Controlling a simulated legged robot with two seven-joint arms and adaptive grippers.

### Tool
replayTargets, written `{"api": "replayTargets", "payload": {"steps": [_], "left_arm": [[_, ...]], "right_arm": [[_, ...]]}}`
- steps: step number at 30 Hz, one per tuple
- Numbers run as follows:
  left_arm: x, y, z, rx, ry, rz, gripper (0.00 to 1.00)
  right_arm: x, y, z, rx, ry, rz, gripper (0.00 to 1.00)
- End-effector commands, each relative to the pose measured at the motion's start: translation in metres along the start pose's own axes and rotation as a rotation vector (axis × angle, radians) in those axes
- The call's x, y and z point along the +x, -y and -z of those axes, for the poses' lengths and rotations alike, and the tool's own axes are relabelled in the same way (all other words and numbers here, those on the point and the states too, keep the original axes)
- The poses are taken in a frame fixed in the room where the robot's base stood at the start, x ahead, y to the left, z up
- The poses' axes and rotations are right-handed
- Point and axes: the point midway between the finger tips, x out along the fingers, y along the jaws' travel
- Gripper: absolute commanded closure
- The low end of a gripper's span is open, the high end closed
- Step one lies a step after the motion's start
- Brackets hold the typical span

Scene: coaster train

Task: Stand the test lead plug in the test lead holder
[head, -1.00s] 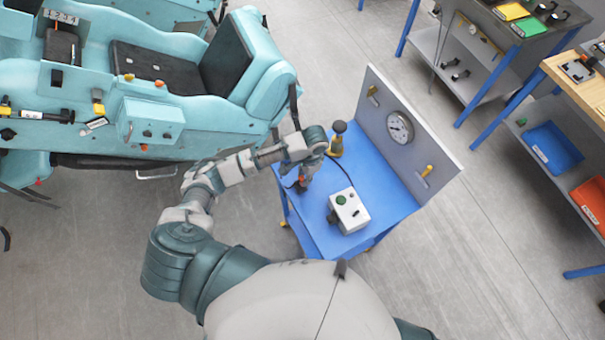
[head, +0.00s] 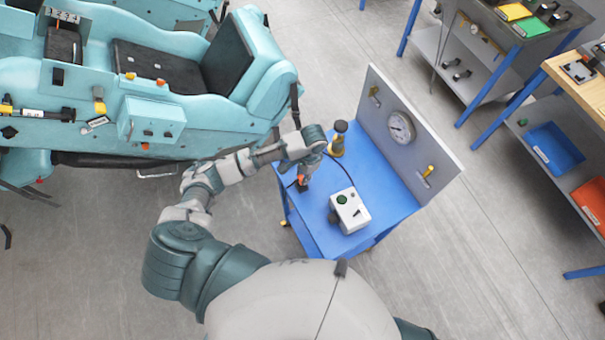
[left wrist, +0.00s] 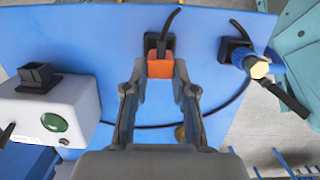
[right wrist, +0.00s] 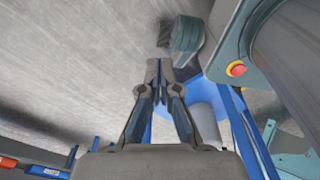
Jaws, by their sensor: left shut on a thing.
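The test lead plug, an orange block with a black end and cable, shows in the left wrist view (left wrist: 160,66) between the fingertips of my left gripper (left wrist: 160,88). A small orange part of it shows in the head view (head: 301,177). My left gripper is shut on it, above the blue bench top. A black square socket, which looks like the test lead holder (left wrist: 151,41), lies directly behind the plug. The plug overlaps it, and I cannot tell if it is inside or just above. My right gripper (right wrist: 160,68) is shut and empty, away from the bench.
On the blue bench (head: 325,240) stand a white box with a green button (head: 349,212) and a yellow stand with a dark knob (head: 337,140). A blue tool with a yellow hex end (left wrist: 258,68) sits by another black socket. A gauge panel (head: 385,105) rises behind.

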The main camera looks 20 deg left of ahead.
Motion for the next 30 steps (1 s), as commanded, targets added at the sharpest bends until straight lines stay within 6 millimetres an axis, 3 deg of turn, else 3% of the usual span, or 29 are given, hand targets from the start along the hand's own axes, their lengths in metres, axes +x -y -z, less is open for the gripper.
{"api": "replayTargets", "payload": {"steps": [11, 23, 30], "left_arm": [[0.001, 0.002, -0.002, -0.001, -0.001, -0.002, 1.0], [0.006, 0.0, 0.0, 0.0, 0.0, 0.0, 1.0], [0.011, 0.001, 0.001, 0.0, 0.0, -0.001, 1.0]], "right_arm": [[0.0, -0.011, -0.002, 0.0, 0.002, -0.012, 1.0], [0.001, 0.007, 0.001, 0.005, -0.002, 0.007, 1.0], [0.001, 0.002, 0.0, 0.002, -0.001, 0.003, 1.0]]}}
